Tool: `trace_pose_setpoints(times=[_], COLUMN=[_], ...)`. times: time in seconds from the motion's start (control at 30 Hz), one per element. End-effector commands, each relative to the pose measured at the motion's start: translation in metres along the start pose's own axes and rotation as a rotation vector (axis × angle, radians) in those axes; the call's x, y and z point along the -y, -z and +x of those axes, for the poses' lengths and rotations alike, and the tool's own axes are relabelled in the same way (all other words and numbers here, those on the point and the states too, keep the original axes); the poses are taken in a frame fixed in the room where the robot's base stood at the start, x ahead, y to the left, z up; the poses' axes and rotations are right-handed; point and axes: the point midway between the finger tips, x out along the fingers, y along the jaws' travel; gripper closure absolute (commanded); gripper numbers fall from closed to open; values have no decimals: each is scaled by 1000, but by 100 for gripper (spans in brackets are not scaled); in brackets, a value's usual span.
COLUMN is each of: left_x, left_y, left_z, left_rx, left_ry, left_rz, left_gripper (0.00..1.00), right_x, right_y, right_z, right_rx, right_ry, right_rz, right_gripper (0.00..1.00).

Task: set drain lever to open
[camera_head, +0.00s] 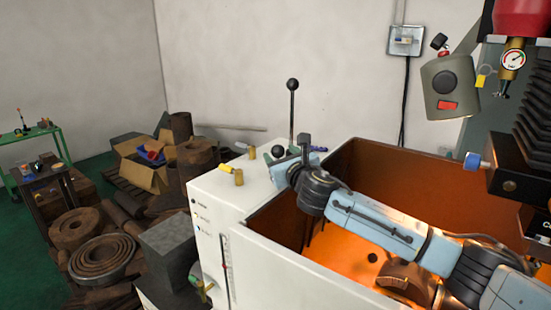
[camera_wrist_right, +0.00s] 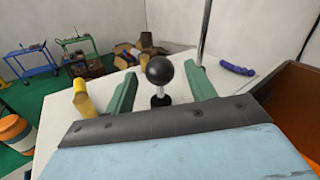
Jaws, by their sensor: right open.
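My right gripper (camera_head: 287,158) is over the top of the white cabinet (camera_head: 213,190). In the right wrist view its two green fingers (camera_wrist_right: 162,88) are apart and empty. A short lever with a black ball knob (camera_wrist_right: 160,70) stands upright between them, with a gap on each side. The same black knob (camera_head: 278,151) shows just left of the gripper in the head view. A tall rod lever with a black ball (camera_head: 292,85) stands behind it. No label shows which lever is the drain lever. My left gripper is not in view.
Yellow-handled brass fittings (camera_head: 238,177) sit on the cabinet top left of the gripper. A purple handle (camera_wrist_right: 237,68) lies to the right in the wrist view. An orange-lit open tank (camera_head: 340,240) is under my right arm. A valve (camera_head: 200,285) is low on the cabinet's left side.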

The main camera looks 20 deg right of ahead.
Motion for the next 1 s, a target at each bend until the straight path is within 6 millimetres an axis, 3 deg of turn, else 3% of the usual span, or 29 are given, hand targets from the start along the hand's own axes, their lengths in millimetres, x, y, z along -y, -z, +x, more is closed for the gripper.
trace_pose_setpoints(times=[0.1, 0.3, 0.73, 1.0], left_x=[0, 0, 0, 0], left_y=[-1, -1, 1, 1], left_z=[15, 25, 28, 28], left_rx=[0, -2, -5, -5], left_ry=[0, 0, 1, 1], left_rz=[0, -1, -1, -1], left_gripper=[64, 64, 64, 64], right_x=[-1, -1, 0, 0], right_y=[2, 1, -1, 0], right_z=[19, 38, 45, 45], right_rx=[2, 1, 0, 0], right_ry=[1, 0, -1, -1], right_rz=[1, 1, 2, 2], right_gripper=[45, 45, 45, 78])
